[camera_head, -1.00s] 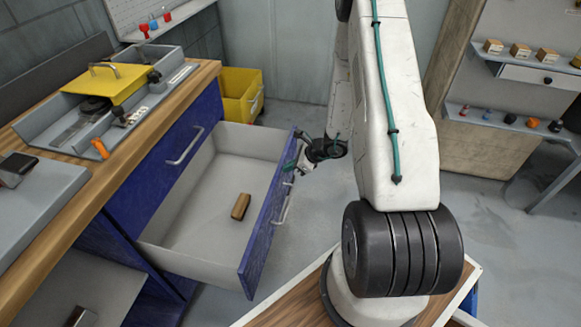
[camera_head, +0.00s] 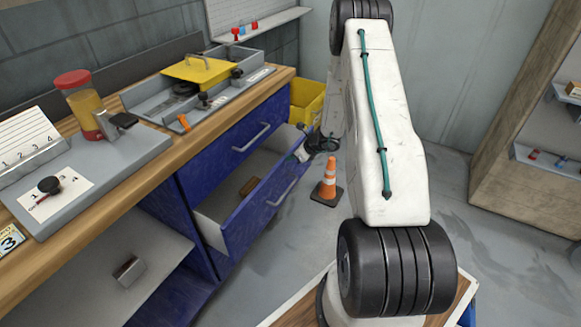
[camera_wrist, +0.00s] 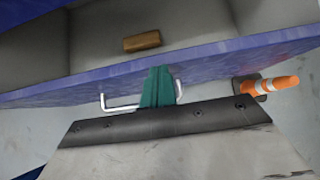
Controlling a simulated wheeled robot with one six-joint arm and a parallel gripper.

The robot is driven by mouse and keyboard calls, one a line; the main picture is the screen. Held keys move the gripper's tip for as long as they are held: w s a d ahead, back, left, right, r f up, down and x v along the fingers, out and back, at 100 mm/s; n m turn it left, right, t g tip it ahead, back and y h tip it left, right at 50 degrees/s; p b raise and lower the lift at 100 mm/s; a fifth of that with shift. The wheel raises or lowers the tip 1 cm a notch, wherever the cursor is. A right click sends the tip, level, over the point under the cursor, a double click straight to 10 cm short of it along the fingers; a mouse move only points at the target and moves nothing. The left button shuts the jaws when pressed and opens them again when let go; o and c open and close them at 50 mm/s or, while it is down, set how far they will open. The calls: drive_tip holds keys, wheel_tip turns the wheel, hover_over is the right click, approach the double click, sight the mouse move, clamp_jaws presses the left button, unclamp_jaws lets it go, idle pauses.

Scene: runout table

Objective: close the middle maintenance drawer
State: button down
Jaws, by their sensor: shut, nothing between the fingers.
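The middle maintenance drawer is a blue-fronted drawer (camera_head: 262,213) with a grey inside, part-way out of the blue bench in the head view. A brown block (camera_head: 249,186) lies inside it and also shows in the wrist view (camera_wrist: 142,41). A light bar handle (camera_head: 284,193) is on its front; it shows in the wrist view (camera_wrist: 122,107) too. My gripper (camera_head: 303,152) is at the far end of the drawer front. In the wrist view its teal fingers (camera_wrist: 158,84) are shut and empty, overlapping the handle and blue front; I cannot tell whether they touch.
A closed blue drawer (camera_head: 232,145) sits above. An orange traffic cone (camera_head: 329,181) stands on the floor right of the open drawer. A yellow bin (camera_head: 307,101) is behind the bench. An open shelf (camera_head: 150,265) with a small block is at lower left.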

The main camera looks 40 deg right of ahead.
drive_tip(key=w+a, duration=0.3)
drive_tip(key=w, duration=0.4)
drive_tip(key=shift+w, duration=0.4)
drive_tip(key=s, duration=0.1)
drive_tip(key=s+d, duration=0.1)
drive_tip(key=s, duration=0.1)
drive_tip(key=s+d, duration=0.1)
drive_tip(key=shift+s+r, duration=0.3)
drive_tip(key=shift+r, duration=0.1)
drive_tip(key=v, duration=0.8)
drive_tip(key=t+y, duration=0.3)
drive_tip(key=t, duration=0.6)
approach(285, 156)
drive_tip(key=a, duration=0.2)
drive_tip(key=x, duration=1.3)
drive_tip(key=shift+a+f+g, duration=0.25)
drive_tip(key=shift+a+g, duration=0.05)
drive_tip(key=shift+a, duration=0.1)
